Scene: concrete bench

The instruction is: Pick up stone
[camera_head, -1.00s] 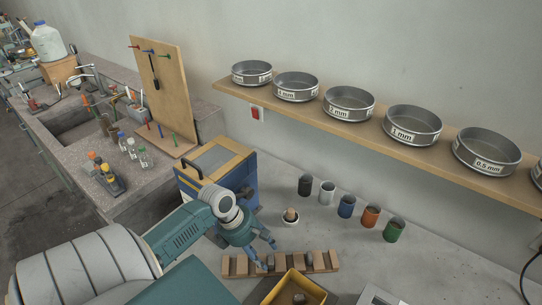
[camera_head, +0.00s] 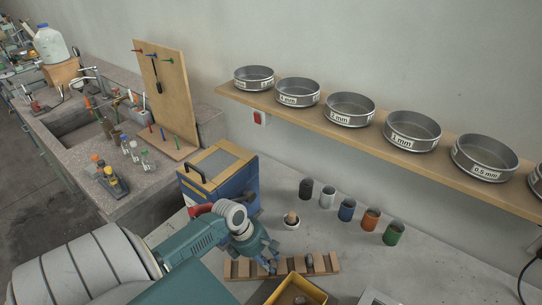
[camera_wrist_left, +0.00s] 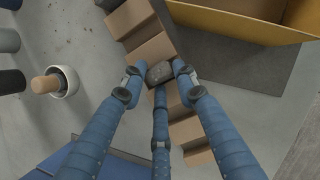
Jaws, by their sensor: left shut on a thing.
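My left gripper (camera_head: 268,262) is over the left part of a wooden slotted rack (camera_head: 240,269) on the bench. In the left wrist view its blue fingers close around a small dark grey stone (camera_wrist_left: 159,72), with two fingertips at its sides and a third below it. The stone is at the rack (camera_wrist_left: 150,50); I cannot tell whether it is clear of its slot. In the head view the fingers mostly hide it. My right gripper is not in view.
A yellow box (camera_head: 318,292) with a stone (camera_head: 300,300) inside stands in front of the rack. A white mortar with a pestle (camera_head: 291,221) and several coloured cups (camera_head: 346,210) stand behind. A blue case (camera_head: 228,183) is at the left. Sieves line the shelf (camera_head: 350,137).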

